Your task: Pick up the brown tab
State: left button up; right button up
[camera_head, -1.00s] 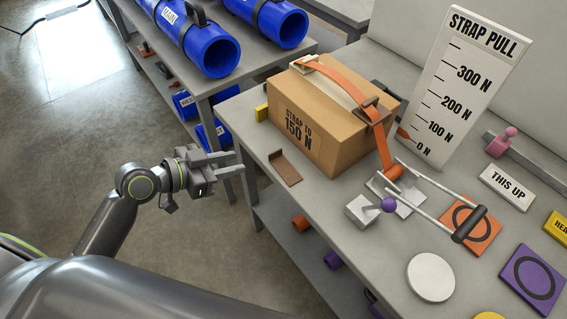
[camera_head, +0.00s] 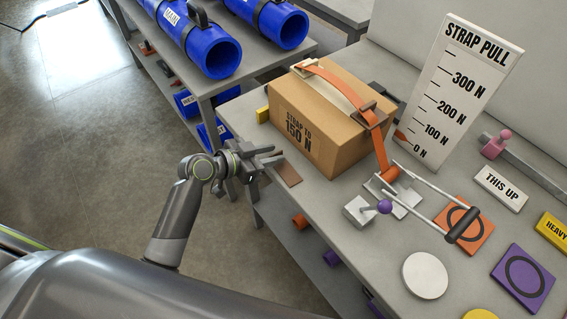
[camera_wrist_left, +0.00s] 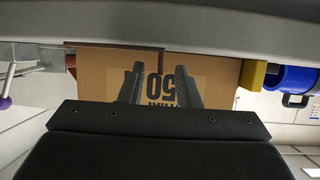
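The brown tab (camera_head: 288,174) is a flat brown piece on the near left edge of the table, beside the cardboard box. My left gripper partly covers it in the head view. A thin upright brown strip (camera_wrist_left: 162,60), apparently the tab seen edge-on, shows between the finger lines in the left wrist view. My left gripper (camera_head: 276,155) is open and empty, its fingers pointing towards the tab and box. Its two separate fingers also show in the wrist view. I cannot tell whether they touch the tab. My right gripper is not in view.
The cardboard box (camera_head: 318,130) with an orange strap (camera_head: 340,84) stands just behind the tab. A yellow block (camera_head: 262,115) is at its left corner. A strap tensioner (camera_head: 430,205) and purple-knobbed block (camera_head: 362,210) lie right. Blue pipes (camera_head: 215,50) rest on another bench (camera_head: 262,62).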

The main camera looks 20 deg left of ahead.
pick_arm(q)
jog(key=shift+x, duration=1.05)
grip_shut()
